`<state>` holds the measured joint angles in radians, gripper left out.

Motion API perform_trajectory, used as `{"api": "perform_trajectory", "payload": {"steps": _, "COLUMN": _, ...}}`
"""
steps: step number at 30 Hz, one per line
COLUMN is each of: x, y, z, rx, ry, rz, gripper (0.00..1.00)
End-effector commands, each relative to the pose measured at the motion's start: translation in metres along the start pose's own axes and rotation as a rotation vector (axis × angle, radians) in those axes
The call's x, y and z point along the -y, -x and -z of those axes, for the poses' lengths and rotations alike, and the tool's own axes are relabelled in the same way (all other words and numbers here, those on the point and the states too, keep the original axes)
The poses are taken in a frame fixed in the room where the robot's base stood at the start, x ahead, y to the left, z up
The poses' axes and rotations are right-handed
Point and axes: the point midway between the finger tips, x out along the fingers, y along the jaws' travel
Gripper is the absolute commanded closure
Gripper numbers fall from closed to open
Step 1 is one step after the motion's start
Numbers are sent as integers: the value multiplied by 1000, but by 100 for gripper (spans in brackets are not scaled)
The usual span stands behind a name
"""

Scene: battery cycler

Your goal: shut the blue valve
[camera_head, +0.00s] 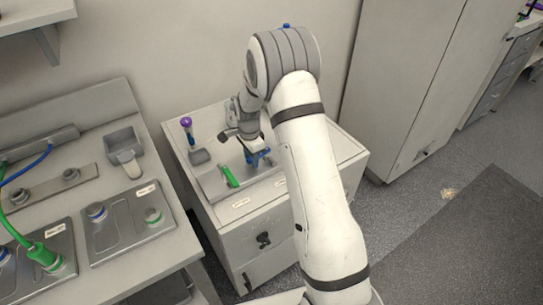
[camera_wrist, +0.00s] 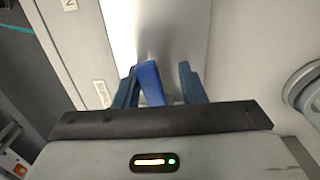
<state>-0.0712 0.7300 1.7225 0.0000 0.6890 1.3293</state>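The blue valve's handle (camera_wrist: 150,84) shows in the wrist view as a bright blue bar between the two darker blue fingers of my gripper (camera_wrist: 158,69). The handle lies close to the left finger. A clear gap separates it from the right finger, so the fingers are open around it. I cannot tell whether the left finger touches it. In the head view my gripper (camera_head: 258,158) is low over the back right part of the grey panel on the cabinet. There the blue handle is hard to tell from the blue fingers. A green valve handle (camera_head: 229,176) is just left of my gripper.
The white cabinet (camera_head: 252,222) has labels and a dark knob (camera_head: 263,240) on its front. A purple-topped tube (camera_head: 187,128) stands at its back left. A bench (camera_head: 150,262) with green and blue cables is at the left. A tall cabinet (camera_head: 400,80) is at the right.

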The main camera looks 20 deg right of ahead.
Motion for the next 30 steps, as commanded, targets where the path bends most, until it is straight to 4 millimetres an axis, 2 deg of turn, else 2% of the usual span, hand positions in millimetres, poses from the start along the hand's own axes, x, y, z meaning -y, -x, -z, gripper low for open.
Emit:
{"api": "perform_trajectory", "payload": {"steps": 2, "x": 0, "y": 0, "z": 0, "rx": 0, "ry": 1, "rz": 0, "gripper": 64}}
{"api": "perform_trajectory", "payload": {"steps": 8, "x": 0, "y": 0, "z": 0, "rx": 0, "ry": 2, "rz": 0, "gripper": 79}}
{"api": "perform_trajectory", "payload": {"steps": 27, "x": 4, "y": 0, "z": 0, "rx": 0, "ry": 3, "rz": 1, "gripper": 79}}
{"api": "perform_trajectory", "payload": {"steps": 30, "x": 4, "y": 0, "z": 0, "rx": 0, "ry": 3, "rz": 1, "gripper": 71}}
